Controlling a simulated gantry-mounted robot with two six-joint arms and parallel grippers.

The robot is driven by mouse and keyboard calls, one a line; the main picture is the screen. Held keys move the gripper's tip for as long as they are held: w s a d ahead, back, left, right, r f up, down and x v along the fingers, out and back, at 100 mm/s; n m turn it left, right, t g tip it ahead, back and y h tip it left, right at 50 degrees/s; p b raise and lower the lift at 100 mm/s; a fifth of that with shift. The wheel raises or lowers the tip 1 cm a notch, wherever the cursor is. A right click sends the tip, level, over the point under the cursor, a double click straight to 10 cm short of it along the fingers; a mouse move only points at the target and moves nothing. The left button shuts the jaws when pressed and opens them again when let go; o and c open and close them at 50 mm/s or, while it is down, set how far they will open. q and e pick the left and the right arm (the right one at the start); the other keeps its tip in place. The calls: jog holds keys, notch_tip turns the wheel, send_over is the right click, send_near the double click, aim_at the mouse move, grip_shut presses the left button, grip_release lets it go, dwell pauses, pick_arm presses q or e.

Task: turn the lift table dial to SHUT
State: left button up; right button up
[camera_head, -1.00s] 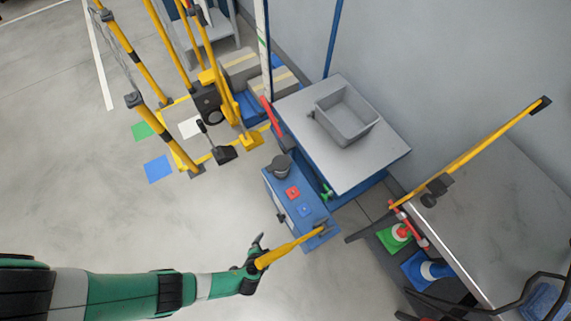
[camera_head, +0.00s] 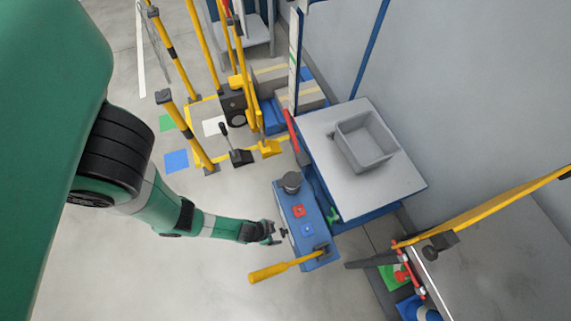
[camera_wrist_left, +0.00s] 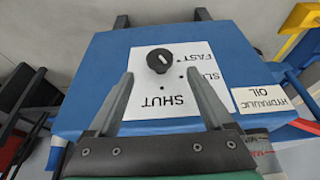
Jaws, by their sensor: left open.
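The lift table dial is a round black knob (camera_wrist_left: 160,60) with a white mark, on a white plate (camera_wrist_left: 150,108) lettered SHUT, SLOW and FAST, on the end face of a blue control box (camera_head: 300,212). The word SHUT lies below the knob in the left wrist view; the mark's exact setting is hard to tell. My left gripper (camera_head: 274,232) is open in front of this face. In the left wrist view its fingers (camera_wrist_left: 158,78) lie on either side of the knob, with nothing visible between them. Contact cannot be told. My right gripper is out of view.
A yellow lever (camera_head: 282,268) sticks out from the box, close to my left gripper. The box top has a red button (camera_head: 299,211), a blue button (camera_head: 307,229) and a dark knob (camera_head: 290,181). The lift table (camera_head: 330,185) carries a grey bin (camera_head: 366,145). Open floor lies left.

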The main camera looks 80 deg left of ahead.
aim_at(284, 232)
pick_arm(q)
jog(key=b+x, duration=0.4)
jog(key=x, duration=0.3)
jog(key=shift+f, duration=0.1)
